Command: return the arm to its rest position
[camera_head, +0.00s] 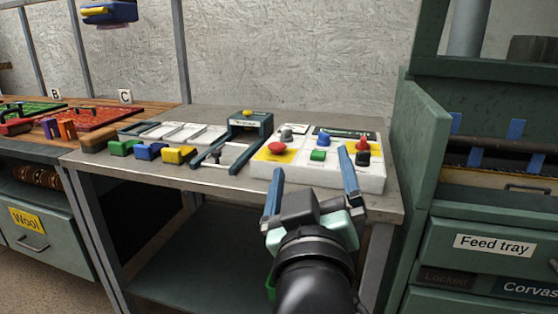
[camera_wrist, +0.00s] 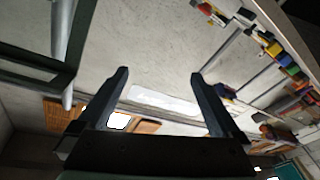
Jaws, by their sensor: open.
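My gripper (camera_head: 312,180) is open, with its two blue-grey fingers spread apart and nothing between them. In the head view it reaches up in front of the white control panel (camera_head: 262,184), which has a red button, a green button and several knobs. I cannot tell how far the fingers are from the panel. In the wrist view, the open fingers (camera_wrist: 160,82) point towards a plain wall (camera_wrist: 160,45), with shelving and coloured items off to the right.
The grey workbench (camera_head: 215,180) holds coloured blocks (camera_head: 148,151) and a small dark frame (camera_head: 250,128). A green cabinet (camera_head: 450,240) with a "Feed tray" drawer stands close on the right.

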